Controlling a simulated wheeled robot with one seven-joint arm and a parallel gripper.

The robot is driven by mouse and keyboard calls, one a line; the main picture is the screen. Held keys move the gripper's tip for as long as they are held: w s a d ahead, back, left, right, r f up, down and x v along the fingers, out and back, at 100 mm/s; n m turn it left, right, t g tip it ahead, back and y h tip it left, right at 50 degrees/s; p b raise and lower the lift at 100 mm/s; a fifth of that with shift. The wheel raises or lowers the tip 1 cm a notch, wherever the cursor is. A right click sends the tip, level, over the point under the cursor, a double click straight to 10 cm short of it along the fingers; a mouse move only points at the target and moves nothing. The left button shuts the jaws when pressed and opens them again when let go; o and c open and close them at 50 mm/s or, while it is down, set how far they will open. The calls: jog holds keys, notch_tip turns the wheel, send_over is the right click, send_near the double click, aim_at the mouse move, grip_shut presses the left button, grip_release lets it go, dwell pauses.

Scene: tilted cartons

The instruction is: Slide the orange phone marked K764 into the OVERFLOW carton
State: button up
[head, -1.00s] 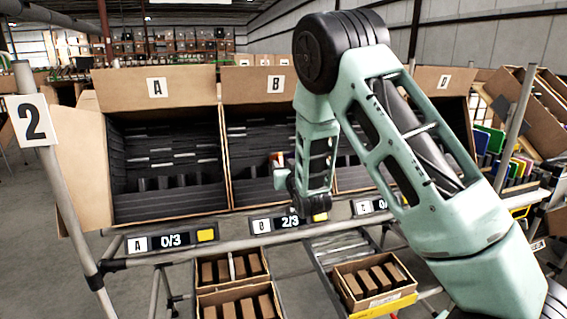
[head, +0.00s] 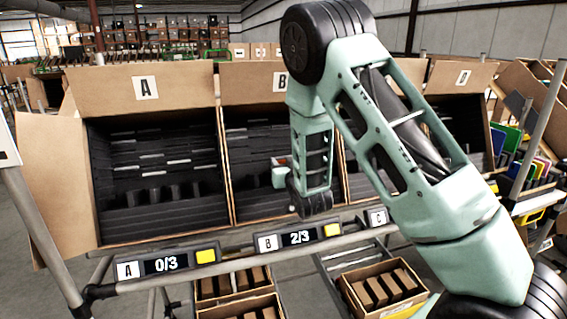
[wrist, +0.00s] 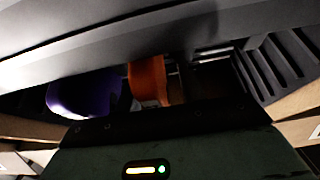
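My gripper (head: 281,174) is at the mouth of carton B (head: 255,205), largely hidden behind my arm in the head view; its fingers do not show clearly. In the wrist view an orange item (wrist: 148,79) stands upright just beyond the dark gripper body, beside a purple rounded item (wrist: 84,95). No K764 mark is readable on the orange item, and I cannot tell whether the fingers hold it. A small orange patch (head: 283,160) shows by the gripper in the head view. No OVERFLOW label is readable in either view.
Carton A (head: 92,175) is open at left, its display (head: 167,264) reading 0/3. B's display (head: 298,238) reads 2/3. Carton D (head: 462,76) is at right, beside several coloured phones (head: 512,140). Small boxes (head: 382,288) sit below the front rail.

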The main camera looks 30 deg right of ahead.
grip_shut()
jog(key=shift+s+r, duration=0.1)
jog(key=shift+r, duration=0.05)
jog(key=shift+s+a+r, duration=0.2)
jog(key=shift+s+r, duration=0.2)
jog(key=shift+s, duration=0.15)
jog(key=shift+s+a+r, duration=0.15)
jog(key=shift+s+r, duration=0.2)
jog(key=shift+s, duration=0.2)
jog(key=shift+s+r, duration=0.1)
jog(key=shift+r, duration=0.05)
